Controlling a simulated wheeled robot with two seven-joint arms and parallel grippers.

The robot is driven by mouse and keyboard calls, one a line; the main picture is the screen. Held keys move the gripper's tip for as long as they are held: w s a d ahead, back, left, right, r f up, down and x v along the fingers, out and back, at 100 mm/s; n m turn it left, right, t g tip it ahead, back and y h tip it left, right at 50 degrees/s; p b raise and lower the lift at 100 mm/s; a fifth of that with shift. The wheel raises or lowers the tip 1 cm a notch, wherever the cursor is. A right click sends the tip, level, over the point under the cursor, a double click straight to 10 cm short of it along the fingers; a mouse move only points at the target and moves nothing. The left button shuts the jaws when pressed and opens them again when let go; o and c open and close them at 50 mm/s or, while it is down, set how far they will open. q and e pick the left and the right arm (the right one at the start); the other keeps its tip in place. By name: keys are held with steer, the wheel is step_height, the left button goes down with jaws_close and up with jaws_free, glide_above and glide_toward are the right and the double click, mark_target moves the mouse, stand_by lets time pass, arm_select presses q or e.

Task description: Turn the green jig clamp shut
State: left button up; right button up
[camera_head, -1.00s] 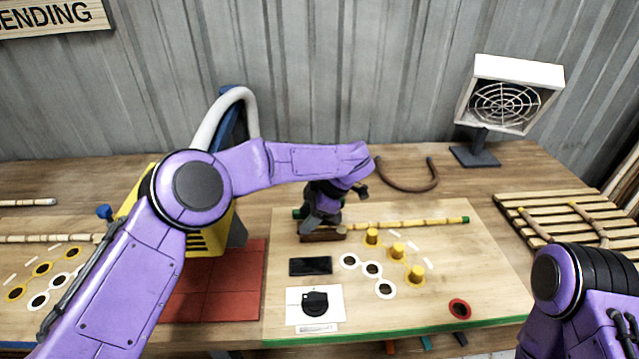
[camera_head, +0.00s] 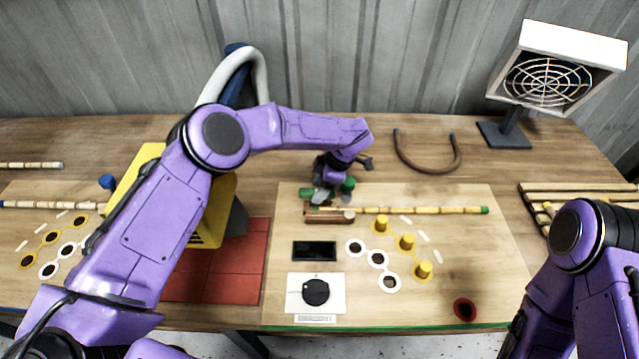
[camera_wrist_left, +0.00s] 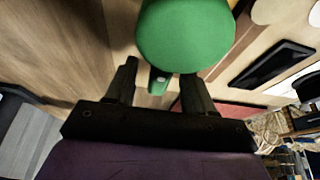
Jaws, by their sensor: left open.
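The green jig clamp's round knob (camera_head: 348,183) shows beside my left gripper at the back left of the right-hand board, behind a small brown wooden block (camera_head: 330,216). In the left wrist view the green knob (camera_wrist_left: 185,32) is large and lies just beyond the fingertips. My left gripper (camera_head: 323,193) is low over the clamp; in its wrist view the gripper (camera_wrist_left: 160,72) has its fingers apart with nothing held between them. The fingers partly hide the clamp in the head view, and I cannot tell whether they touch it. My right arm shows at the right edge, its gripper out of view.
A rattan pole (camera_head: 410,210) with a green tip lies along the board (camera_head: 465,270). Yellow pegs (camera_head: 406,242), a black screen (camera_head: 314,251) and a black dial (camera_head: 315,292) are in front. A bent rattan piece (camera_head: 428,170) and a fan heater (camera_head: 548,82) stand behind.

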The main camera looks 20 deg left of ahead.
arm_select(q)
steer(key=shift+w+a+f, duration=0.1)
steer(key=shift+f, duration=0.2)
steer(key=shift+s+r, duration=0.15)
steer(key=shift+s, duration=0.1)
steer(key=shift+s+r, duration=0.1)
steer(key=shift+s, duration=0.05)
steer(key=shift+c, duration=1)
jaws_close()
